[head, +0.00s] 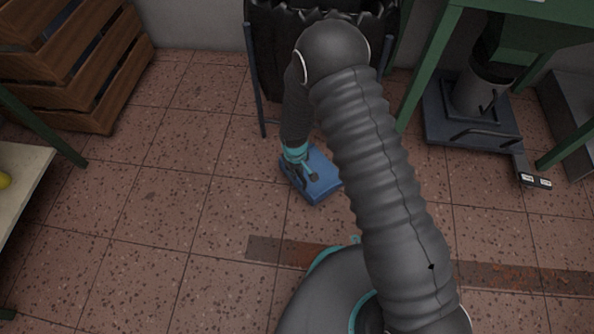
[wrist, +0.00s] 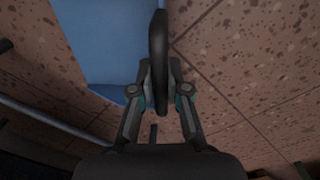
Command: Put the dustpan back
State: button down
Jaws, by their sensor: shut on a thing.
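The blue dustpan (head: 322,180) is low down by the floor, in front of the black bin. I cannot tell whether it touches the tiles. In the wrist view its blue pan (wrist: 105,45) fills the upper left, and a dark upright handle (wrist: 158,50) stands at its right edge. My gripper (head: 304,174) is at the dustpan, reaching down from above. In the wrist view my gripper (wrist: 160,88) has its two fingers closed on the handle from both sides. My arm hides part of the floor to the right of the dustpan.
A black bin (head: 270,50) in a metal-legged stand is behind the dustpan. Wooden crates (head: 90,75) stand at the back left, and a pale table (head: 22,185) at the left edge. A floor scale (head: 455,128) sits under the green table at right. The tiled floor at left is clear.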

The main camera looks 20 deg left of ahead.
jog(key=c, duration=1.2)
grip_release()
jog(key=shift+o, duration=0.2)
jog(key=shift+r, duration=0.1)
notch_tip(320, 180, up, 12)
jog(key=p, duration=0.1)
jog(key=shift+s, duration=0.25)
jog(key=shift+a, duration=0.1)
